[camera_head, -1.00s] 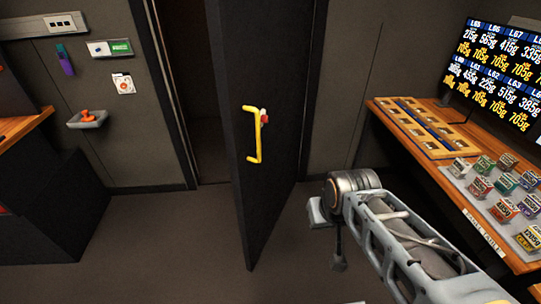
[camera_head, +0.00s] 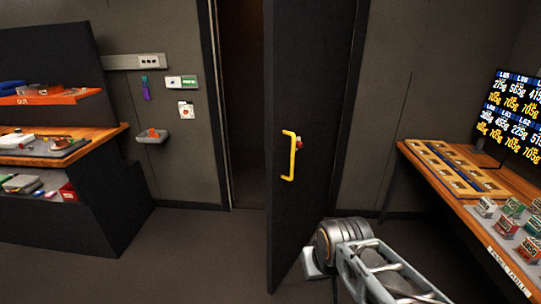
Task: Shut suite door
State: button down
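The suite door (camera_head: 312,110) is a dark panel standing ajar in the doorway, swung out toward me. A dark opening (camera_head: 240,105) shows to its left. A yellow pull handle (camera_head: 292,158) with a small red and white part beside it is on the door's face. My arm reaches in from the lower right, and its end shows below and right of the handle, apart from it in the picture. My gripper's fingers cannot be made out there, and nothing is seen held.
A wooden table (camera_head: 485,225) with a tray, small boxes and a screen (camera_head: 510,118) stands at the right. A dark workbench (camera_head: 95,225) with shelves stands at the left. A small wall holder (camera_head: 152,138) hangs left of the doorway. The floor before the door is clear.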

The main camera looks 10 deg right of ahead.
aim_at(307, 44)
jog(key=u, duration=0.25)
jog(key=i, duration=1.15)
jog(key=z, duration=0.7)
